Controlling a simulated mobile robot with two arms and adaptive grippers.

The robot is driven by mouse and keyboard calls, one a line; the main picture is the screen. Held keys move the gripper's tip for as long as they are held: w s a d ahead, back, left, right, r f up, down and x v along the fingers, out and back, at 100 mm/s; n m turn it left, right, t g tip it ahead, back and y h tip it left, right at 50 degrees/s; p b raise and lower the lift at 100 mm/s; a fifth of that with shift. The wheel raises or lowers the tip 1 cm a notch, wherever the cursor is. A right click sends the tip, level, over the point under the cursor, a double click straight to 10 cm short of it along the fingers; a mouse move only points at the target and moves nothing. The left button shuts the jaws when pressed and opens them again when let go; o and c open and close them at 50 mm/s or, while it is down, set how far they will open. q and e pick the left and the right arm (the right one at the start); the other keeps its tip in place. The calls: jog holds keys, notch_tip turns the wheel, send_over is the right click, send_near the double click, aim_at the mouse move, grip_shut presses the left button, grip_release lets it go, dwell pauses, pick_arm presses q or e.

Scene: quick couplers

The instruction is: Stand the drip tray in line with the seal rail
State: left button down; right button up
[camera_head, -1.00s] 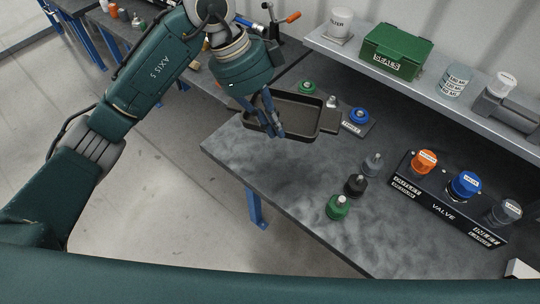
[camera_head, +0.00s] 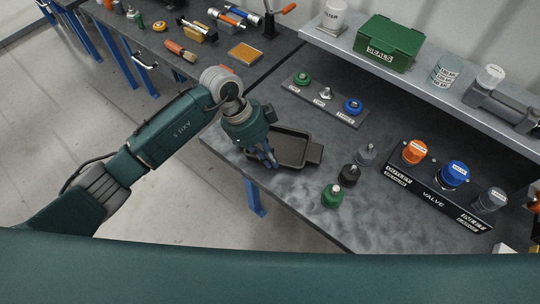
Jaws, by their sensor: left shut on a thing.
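The drip tray (camera_head: 292,149) is a dark, shallow rectangular pan with a tab on its right end. It is at the left part of the bench, near its edge. My left gripper (camera_head: 269,159) is shut on the tray's left end; the fingers hide part of that rim. I cannot tell whether the tray touches the bench top. A dark rail (camera_head: 343,119), apparently the seal rail, lies behind the tray and carries a green, a metal and a blue fitting. My right gripper is not in view.
Loose green (camera_head: 331,196), black (camera_head: 349,175) and grey (camera_head: 367,154) couplers stand right of the tray. The valve block (camera_head: 432,196) with orange, blue and grey couplers is further right. A shelf (camera_head: 400,76) with a green box (camera_head: 388,43) runs behind. The front bench top is clear.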

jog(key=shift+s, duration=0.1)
pick_arm(q)
jog(key=shift+f, duration=0.1)
jog(key=c, duration=2)
grip_release()
jog(key=shift+o, duration=0.5)
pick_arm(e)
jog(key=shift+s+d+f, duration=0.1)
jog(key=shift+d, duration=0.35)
pick_arm(q)
jog(key=shift+w+r, duration=0.1)
jog(key=shift+r, duration=0.2)
jog(key=s+b+v, duration=0.1)
jog(key=b+v, duration=0.1)
jog(key=v, duration=0.9)
jog(key=shift+w+r, duration=0.3)
jog(key=shift+w, duration=0.15)
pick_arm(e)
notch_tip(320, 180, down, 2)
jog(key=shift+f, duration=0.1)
pick_arm(q)
jog(key=shift+a, duration=0.15)
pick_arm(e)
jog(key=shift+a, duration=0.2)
